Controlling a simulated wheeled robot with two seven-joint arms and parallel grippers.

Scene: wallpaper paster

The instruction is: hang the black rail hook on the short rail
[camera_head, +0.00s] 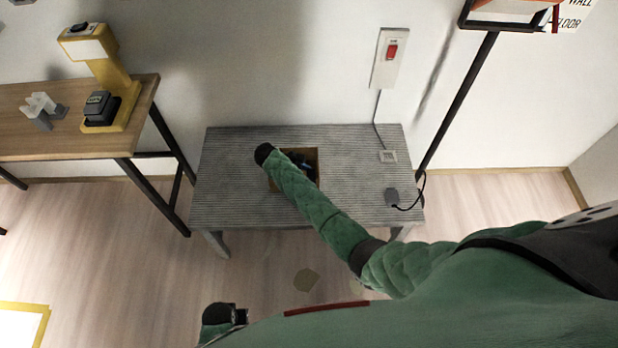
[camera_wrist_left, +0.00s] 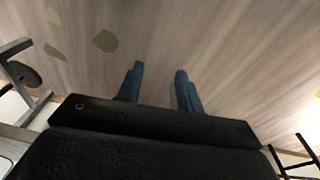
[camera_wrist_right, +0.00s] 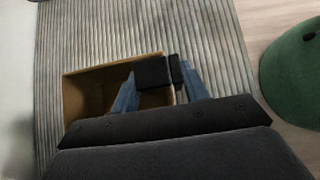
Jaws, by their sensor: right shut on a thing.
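The black rail hook (camera_wrist_right: 153,73) is between the blue fingers of my right gripper (camera_wrist_right: 160,88), which is shut on it. It shows as dark blocky parts; the rest of its shape is hidden. My right gripper (camera_head: 303,160) is over the open brown box (camera_wrist_right: 88,92) on the grey ribbed table, with the box partly hidden beneath it. I cannot tell whether the hook clears the box rim. My left gripper (camera_wrist_left: 157,82) is open and empty above the wood floor, its fingers apart. I cannot make out the short rail in any view.
The grey table (camera_head: 230,185) has clear room around the box. A wooden table (camera_head: 40,140) with a yellow device (camera_head: 112,80) stands left. A dark pole (camera_head: 460,100) rises at right.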

